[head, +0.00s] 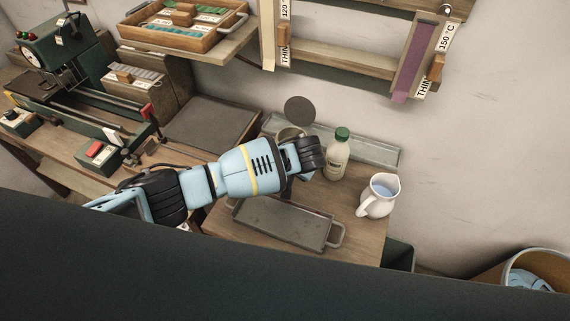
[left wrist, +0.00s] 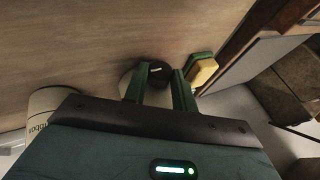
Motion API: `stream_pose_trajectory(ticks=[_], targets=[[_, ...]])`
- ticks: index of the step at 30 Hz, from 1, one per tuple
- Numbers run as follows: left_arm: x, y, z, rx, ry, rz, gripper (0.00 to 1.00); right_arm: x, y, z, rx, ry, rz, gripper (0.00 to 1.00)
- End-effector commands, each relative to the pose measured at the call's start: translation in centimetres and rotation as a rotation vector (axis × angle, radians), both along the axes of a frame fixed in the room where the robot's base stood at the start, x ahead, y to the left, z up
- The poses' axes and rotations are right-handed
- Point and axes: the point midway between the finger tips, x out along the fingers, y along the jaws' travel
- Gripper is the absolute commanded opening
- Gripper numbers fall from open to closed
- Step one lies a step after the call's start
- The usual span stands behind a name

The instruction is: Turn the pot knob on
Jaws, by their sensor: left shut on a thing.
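The pot (head: 288,133) is a small round vessel, partly hidden behind my left wrist in the head view. A dark round disc (head: 300,110) stands up behind it, like a raised lid. In the left wrist view a dark round knob (left wrist: 158,74) with a small white mark sits between my fingers, against a pale rounded body. My left gripper (left wrist: 160,92) is shut on the knob; in the head view the left hand (head: 311,155) hides the fingers and the knob. The direction in which the mark points is too small to tell. My right gripper is not in view.
A green-capped bottle (head: 337,155) stands close to the left hand, and a white jug (head: 378,195) is right of it. A dark tray (head: 285,222) lies in front. A yellow and green block (left wrist: 203,72) is beside the fingers. A machine (head: 75,75) stands left.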

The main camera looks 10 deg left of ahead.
Motion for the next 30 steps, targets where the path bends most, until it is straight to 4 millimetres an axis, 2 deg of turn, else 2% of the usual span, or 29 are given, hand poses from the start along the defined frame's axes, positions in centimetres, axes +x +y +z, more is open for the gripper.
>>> stream_pose_trajectory(ticks=[16, 17, 21, 30], targets=[[-0.04, 0.03, -0.11, 0.028, -0.003, -0.001, 0.04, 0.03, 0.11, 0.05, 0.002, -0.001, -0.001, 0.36], [-0.04, 0.03, -0.11, 0.028, -0.003, -0.001, 0.29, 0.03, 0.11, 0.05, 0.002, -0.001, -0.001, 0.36], [-0.03, 0.02, -0.11, 0.026, -0.003, -0.001, 0.48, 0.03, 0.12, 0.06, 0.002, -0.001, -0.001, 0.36], [-0.05, -0.06, -0.02, 0.025, -0.004, -0.001, 0.49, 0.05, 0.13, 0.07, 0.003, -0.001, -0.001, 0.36]])
